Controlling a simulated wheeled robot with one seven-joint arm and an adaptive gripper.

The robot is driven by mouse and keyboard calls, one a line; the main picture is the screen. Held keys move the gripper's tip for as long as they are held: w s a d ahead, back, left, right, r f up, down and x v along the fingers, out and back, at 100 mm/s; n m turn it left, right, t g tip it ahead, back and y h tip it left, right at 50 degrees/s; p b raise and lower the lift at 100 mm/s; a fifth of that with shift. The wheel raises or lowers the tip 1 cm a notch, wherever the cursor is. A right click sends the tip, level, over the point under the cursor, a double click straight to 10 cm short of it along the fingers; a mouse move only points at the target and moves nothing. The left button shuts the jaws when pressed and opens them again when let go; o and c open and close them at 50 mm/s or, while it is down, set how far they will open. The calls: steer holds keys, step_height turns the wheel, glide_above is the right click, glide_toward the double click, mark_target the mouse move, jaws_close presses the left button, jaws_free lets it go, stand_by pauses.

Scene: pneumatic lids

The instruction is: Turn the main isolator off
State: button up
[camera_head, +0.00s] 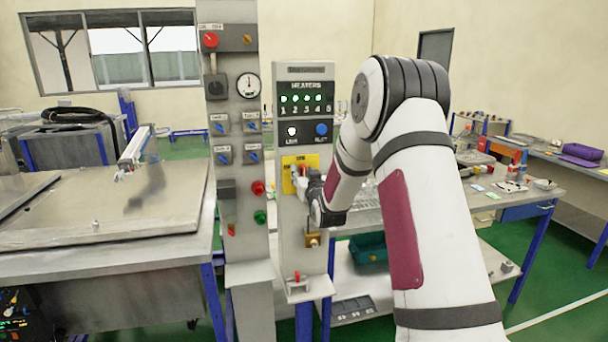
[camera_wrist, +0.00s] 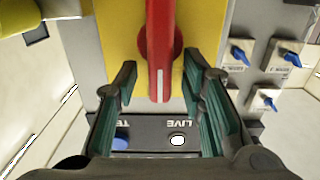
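The main isolator has a red handle (camera_wrist: 159,45) on a yellow plate (camera_wrist: 125,40), seen upside down in the wrist view. The handle lies along the picture's vertical, with a white mark near its lower end. My gripper (camera_wrist: 160,82) is open, with one green-padded finger on each side of the handle and gaps visible between. The white LIVE lamp (camera_head: 292,132) is lit.
A brass-coloured padlock-like part (camera_head: 312,240) is below my gripper. The left column carries blue switches (camera_head: 253,156), a gauge (camera_head: 248,85) and red and green buttons.

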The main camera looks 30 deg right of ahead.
jaws_close()
